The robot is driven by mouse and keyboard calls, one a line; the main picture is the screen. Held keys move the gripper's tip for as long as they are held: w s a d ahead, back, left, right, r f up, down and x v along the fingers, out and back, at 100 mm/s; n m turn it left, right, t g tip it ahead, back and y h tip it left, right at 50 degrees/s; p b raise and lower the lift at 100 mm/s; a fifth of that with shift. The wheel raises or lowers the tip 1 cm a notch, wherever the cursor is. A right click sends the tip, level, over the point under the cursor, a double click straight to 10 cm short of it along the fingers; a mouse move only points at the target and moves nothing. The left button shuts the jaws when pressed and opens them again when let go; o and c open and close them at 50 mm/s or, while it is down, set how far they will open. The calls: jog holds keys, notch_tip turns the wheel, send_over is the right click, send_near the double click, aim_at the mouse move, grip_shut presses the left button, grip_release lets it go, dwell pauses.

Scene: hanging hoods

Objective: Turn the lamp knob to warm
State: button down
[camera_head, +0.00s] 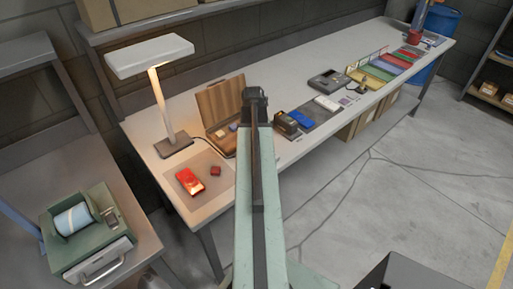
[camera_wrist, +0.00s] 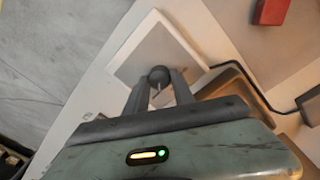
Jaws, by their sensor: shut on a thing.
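The lamp (camera_head: 150,57) stands at the left of the bench in the head view, with a pale head, a post glowing warm and a dark base (camera_head: 173,145). In the wrist view a dark round knob (camera_wrist: 158,74) sits in front of a pale square plate (camera_wrist: 140,54). My gripper (camera_wrist: 158,92) has its fingers on both sides of the knob and is shut on it. In the head view my gripper (camera_head: 255,97) is above the bench, and my arm hides the knob. I cannot read the knob's setting.
An open wooden case (camera_head: 220,105) is just left of my arm. Several devices and coloured trays (camera_head: 370,75) line the bench to the right. A black cable (camera_wrist: 240,70) runs beside the plate.

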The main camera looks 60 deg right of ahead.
jog(key=shift+m, duration=1.1)
jog(key=c, duration=1.1)
grip_release()
jog(key=shift+r, duration=0.15)
jog(key=r+p, duration=0.7)
jog(key=p, duration=0.1)
jog(key=shift+w+a+r, duration=0.15)
jog(key=shift+w+r, duration=0.1)
jog(key=shift+r, duration=0.15)
jog(key=shift+f, duration=0.15)
jog(key=shift+s, duration=0.15)
